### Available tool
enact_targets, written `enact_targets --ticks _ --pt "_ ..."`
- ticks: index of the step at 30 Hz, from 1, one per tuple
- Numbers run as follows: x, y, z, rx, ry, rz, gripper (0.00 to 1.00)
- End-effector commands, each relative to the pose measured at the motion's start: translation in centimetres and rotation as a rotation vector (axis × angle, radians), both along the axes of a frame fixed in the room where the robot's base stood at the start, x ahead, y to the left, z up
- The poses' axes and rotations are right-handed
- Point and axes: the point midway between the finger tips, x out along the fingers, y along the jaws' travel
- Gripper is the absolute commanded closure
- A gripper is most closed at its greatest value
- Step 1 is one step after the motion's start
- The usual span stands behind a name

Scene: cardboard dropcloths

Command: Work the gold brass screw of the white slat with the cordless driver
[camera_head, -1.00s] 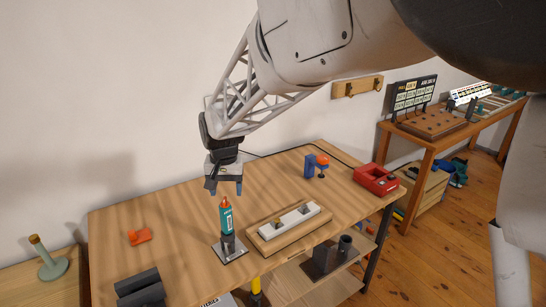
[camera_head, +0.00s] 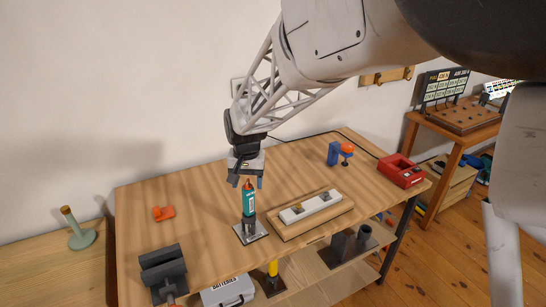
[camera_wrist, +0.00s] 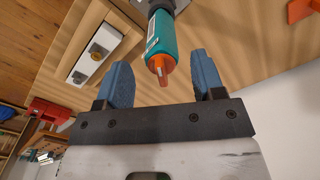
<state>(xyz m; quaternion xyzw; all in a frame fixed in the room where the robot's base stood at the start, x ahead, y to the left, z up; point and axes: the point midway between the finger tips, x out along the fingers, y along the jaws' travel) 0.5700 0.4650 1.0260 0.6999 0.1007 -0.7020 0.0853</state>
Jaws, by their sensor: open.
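The cordless driver (camera_head: 249,204), teal with an orange end, stands upright in a dark holder on a metal plate (camera_head: 251,235). My gripper (camera_head: 246,182) is open just above its orange end. In the wrist view the driver (camera_wrist: 163,45) lies between and beyond the two blue fingers of my gripper (camera_wrist: 162,82), with no visible grip on it. The white slat (camera_head: 322,203) lies on a wooden base (camera_head: 316,219) to the right of the driver. A gold brass screw (camera_head: 297,208) shows near the slat's left end, and in the wrist view the screw (camera_wrist: 97,52) sits on the slat.
A blue and orange clamp (camera_head: 340,153) and a red case (camera_head: 401,170) stand farther right on the workbench. An orange piece (camera_head: 163,213) and a dark vise-like block (camera_head: 163,268) are at left. The bench is clear behind the driver.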

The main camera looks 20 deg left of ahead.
Motion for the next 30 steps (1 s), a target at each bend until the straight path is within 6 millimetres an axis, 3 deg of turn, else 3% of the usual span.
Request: enact_targets --ticks 10,23,25,30 --pt "0.0 0.1 -3.5 0.000 0.001 0.000 0.38" --pt "0.0 0.1 -4.2 0.000 0.000 0.000 0.38" --pt "0.0 0.1 -4.1 0.000 0.000 0.000 0.44" --pt "0.0 0.1 -4.1 0.000 0.000 0.000 0.70"
